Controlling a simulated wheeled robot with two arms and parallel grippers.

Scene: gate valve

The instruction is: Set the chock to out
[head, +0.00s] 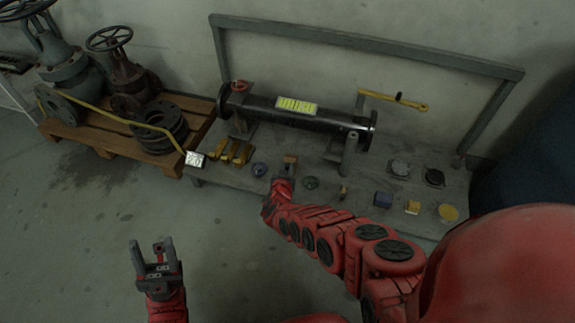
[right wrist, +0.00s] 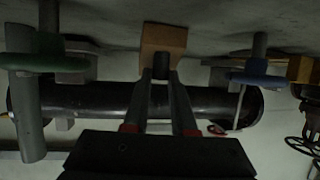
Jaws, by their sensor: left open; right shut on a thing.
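The chock looks to be the small wooden block (head: 290,159) on the workbench, in front of the black pipe; the right wrist view shows it as a brown block (right wrist: 163,37) with a dark peg on its near face. My right gripper (head: 284,181) reaches the bench's front edge from the right. In the right wrist view its two fingers (right wrist: 160,78) are shut on the dark peg of the chock. The chock's far side is hidden. My left gripper (head: 153,252) is open and empty, over the floor in front of the bench.
The black pipe (head: 265,109) with a yellow label lies along the bench. A blue handwheel (head: 259,169) and a green handwheel (head: 311,183) flank the chock. Valves stand on a pallet (head: 95,139) at left. The floor in front is clear.

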